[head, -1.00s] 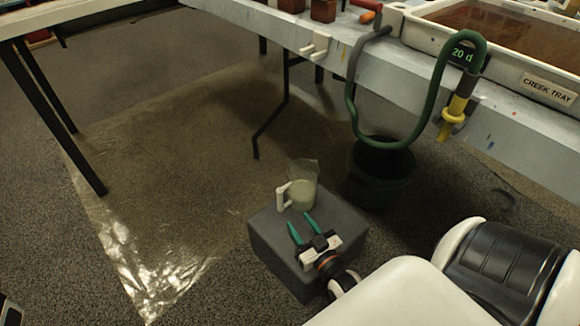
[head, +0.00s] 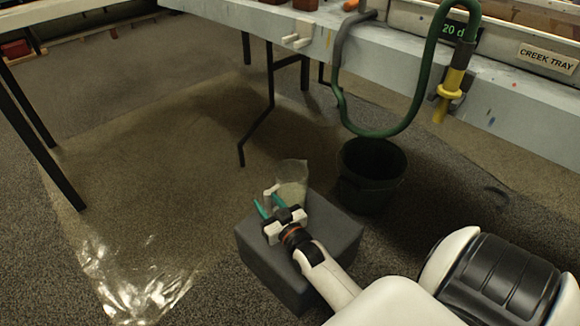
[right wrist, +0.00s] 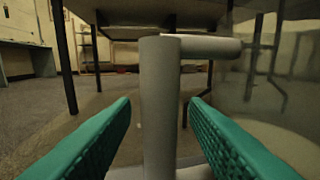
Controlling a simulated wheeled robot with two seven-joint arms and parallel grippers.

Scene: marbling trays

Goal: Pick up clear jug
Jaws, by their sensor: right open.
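The clear jug (head: 293,180) stands upright on a grey block (head: 329,234) on the floor, with pale contents in its lower part. Its white handle (head: 270,191) is on its left side. My right gripper (head: 267,206) is open at the handle. In the right wrist view the handle's upright bar (right wrist: 160,105) stands between the two green fingers (right wrist: 160,128), with a gap showing on each side. The clear jug wall (right wrist: 285,85) fills the right of that view. My left gripper is not in view.
A dark green bucket (head: 371,178) stands on the floor right of the block. A green hose (head: 420,90) with a yellow nozzle (head: 449,92) hangs from the table edge (head: 500,105) above. A shiny clear sheet (head: 150,230) covers floor on the left.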

